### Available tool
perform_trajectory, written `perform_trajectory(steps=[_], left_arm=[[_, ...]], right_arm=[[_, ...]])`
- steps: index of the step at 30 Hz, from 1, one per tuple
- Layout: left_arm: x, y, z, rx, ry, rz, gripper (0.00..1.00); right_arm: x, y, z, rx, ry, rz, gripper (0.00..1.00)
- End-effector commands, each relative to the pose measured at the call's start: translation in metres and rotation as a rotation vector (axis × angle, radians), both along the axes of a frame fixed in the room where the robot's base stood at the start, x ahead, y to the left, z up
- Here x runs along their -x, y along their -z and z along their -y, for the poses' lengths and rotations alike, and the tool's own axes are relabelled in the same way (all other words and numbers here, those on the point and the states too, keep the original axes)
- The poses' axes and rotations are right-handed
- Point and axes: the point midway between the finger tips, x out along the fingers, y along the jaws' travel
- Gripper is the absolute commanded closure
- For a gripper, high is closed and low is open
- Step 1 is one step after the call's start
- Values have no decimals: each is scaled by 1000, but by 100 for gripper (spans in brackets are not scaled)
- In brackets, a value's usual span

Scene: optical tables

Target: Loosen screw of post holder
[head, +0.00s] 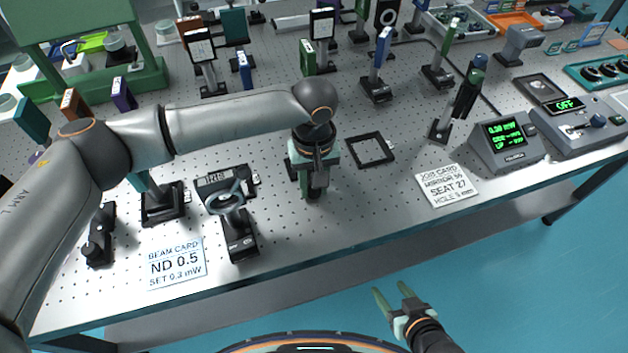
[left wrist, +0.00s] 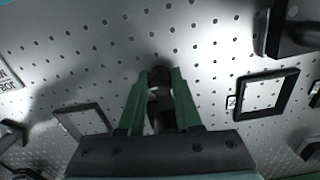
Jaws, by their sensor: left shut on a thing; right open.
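My left gripper (head: 313,192) points down at the middle of the optical table. In the left wrist view its green fingers (left wrist: 160,100) are shut on a small dark part (left wrist: 160,76). The fingers hide most of that part, and I cannot tell if it is the post holder's screw or its body. My right gripper (head: 393,299) is open and empty in front of the table edge, above the blue floor.
A flat black square frame (head: 371,149) lies right of my left gripper. A job card (head: 447,186) and a beam card (head: 177,265) lie near the front edge. A power meter (head: 506,143) stands at the right. Several posts with optics crowd the back.

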Motion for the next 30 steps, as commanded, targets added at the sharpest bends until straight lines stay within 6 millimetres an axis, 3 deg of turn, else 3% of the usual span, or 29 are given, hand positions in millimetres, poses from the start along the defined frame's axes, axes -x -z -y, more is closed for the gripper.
perform_trajectory(steps=[2,3,10,20,23,30], left_arm=[[0,0,0,-1,-1,0,100],[0,0,0,-1,-2,0,65],[0,0,0,-1,-2,0,39],[0,-4,0,1,-2,0,37],[-1,-15,0,2,-2,1,37],[-1,-66,0,1,-2,3,37]], right_arm=[[0,0,0,0,0,0,37],[0,0,0,0,0,0,37],[0,0,0,0,0,0,37],[0,0,0,0,0,0,37],[0,-1,0,0,0,0,37],[0,-3,0,0,0,0,37]])
